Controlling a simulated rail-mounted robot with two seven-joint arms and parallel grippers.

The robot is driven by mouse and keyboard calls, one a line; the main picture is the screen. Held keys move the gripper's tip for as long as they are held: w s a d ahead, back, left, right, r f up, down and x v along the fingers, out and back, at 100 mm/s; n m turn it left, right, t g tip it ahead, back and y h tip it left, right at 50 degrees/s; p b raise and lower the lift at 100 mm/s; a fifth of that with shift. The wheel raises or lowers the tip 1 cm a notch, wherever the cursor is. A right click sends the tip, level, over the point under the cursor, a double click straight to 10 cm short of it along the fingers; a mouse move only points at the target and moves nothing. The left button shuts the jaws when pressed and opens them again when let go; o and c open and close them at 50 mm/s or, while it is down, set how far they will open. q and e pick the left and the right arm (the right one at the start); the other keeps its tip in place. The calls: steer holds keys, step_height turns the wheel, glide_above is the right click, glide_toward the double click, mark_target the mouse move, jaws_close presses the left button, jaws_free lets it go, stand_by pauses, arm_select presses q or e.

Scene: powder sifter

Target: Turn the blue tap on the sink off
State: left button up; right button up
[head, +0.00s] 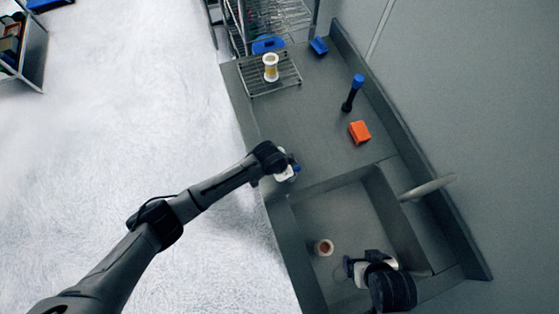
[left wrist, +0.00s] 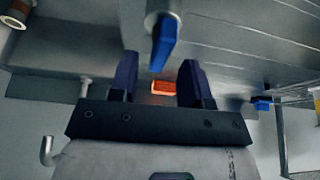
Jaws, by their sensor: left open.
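The blue tap handle (left wrist: 163,42) on a metal stem shows at the top centre of the left wrist view. My left gripper (left wrist: 157,64) is open, its two dark fingers apart. In that picture the handle appears between and just above the fingertips; I cannot tell whether they touch it. A small blue patch there may be the handle. The metal spout (head: 428,187) reaches over the sink (head: 345,215). My right gripper (head: 352,267) is over the sink's lower part, its jaws unclear.
A brown-and-white cup (head: 323,247) stands in the sink. An orange block (head: 360,132) and a blue-topped black object (head: 353,92) are on the counter (head: 300,125). A wire rack (head: 285,80) with a white spool-like container (head: 270,67) stands at the far end.

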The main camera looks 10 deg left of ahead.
arm_select(q)
steer(key=v, duration=1.1)
steer(key=shift+r, duration=0.15)
steer(key=shift+a, duration=0.1)
steer(key=a+r+n+t+y+p, duration=0.1)
steer(key=a+r+n+t, duration=0.25)
steer(key=r, duration=0.65)
steer(key=a+r+n+t+y+p, duration=0.15)
steer(key=a+r+t, duration=0.25)
steer(key=r, duration=0.6)
steer(key=s+a+f+n+y+p, duration=0.15)
steer(key=s+a+n+p, duration=0.25)
steer(key=s+a, duration=0.4)
steer(key=s+a+f+n+g+p, duration=0.1)
steer(key=s+f+g+p, duration=0.2)
steer(key=s, duration=1.3)
step_height(320, 180, down, 5)
steer(key=g, duration=0.3)
steer(key=shift+s+f+n, duration=0.25)
steer(key=shift+s+n, duration=0.05)
steer(key=shift+s, duration=0.05)
steer(key=shift+a, duration=0.1)
